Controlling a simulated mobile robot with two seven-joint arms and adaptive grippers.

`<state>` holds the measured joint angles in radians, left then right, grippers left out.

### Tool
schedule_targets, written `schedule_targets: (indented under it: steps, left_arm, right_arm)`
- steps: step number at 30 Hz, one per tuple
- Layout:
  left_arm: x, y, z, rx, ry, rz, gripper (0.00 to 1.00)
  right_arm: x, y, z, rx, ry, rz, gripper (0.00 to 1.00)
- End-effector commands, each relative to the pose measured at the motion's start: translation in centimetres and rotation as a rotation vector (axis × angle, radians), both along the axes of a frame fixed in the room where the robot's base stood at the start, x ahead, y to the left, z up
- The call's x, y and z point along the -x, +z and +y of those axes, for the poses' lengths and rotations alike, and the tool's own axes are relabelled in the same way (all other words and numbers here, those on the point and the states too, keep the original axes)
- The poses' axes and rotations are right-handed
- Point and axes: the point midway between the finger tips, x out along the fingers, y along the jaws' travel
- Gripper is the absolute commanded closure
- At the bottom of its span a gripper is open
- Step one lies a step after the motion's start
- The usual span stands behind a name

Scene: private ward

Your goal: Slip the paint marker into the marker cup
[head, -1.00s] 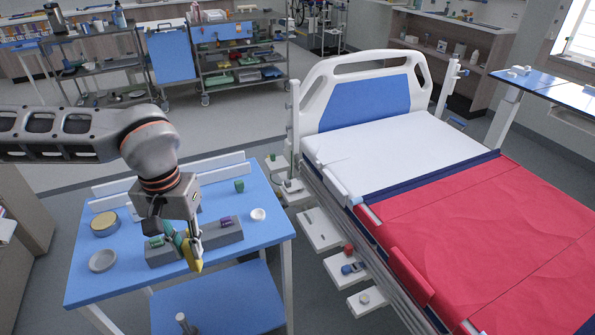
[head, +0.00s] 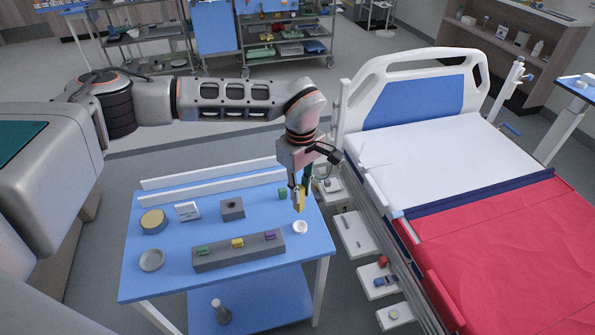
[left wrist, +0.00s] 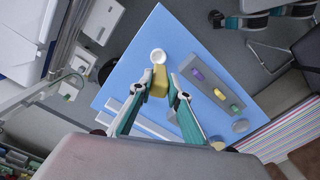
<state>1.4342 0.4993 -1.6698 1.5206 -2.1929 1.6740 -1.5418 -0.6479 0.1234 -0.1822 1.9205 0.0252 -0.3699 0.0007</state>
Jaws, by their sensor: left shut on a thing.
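My left gripper (head: 299,205) is shut on a yellow paint marker (head: 300,199), which points down. It hangs over the right part of the blue table (head: 185,279), just above and behind a small white round cup (head: 300,228), seemingly the marker cup. In the left wrist view the yellow marker (left wrist: 158,81) sits between the fingertips, its end close to the white cup (left wrist: 158,56). I cannot tell whether marker and cup touch. My right gripper is not in view.
A grey block (head: 215,259) holds green, yellow and purple pieces. The bed (head: 430,165) is close on the right.

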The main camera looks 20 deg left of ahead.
Motion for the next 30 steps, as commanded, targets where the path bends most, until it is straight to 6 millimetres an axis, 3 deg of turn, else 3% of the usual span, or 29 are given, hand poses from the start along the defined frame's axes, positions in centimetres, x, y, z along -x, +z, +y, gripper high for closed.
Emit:
schedule_targets:
  steps: [18,30]
  left_arm:
    - [-0.1,-0.3,-0.5,0.000,0.044,-0.002,1.00]
    - [0.0,-3.1,-0.5,0.000,0.044,0.000,1.00]
  right_arm:
    - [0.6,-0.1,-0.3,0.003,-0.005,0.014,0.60]
    - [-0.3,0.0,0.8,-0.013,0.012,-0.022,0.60]
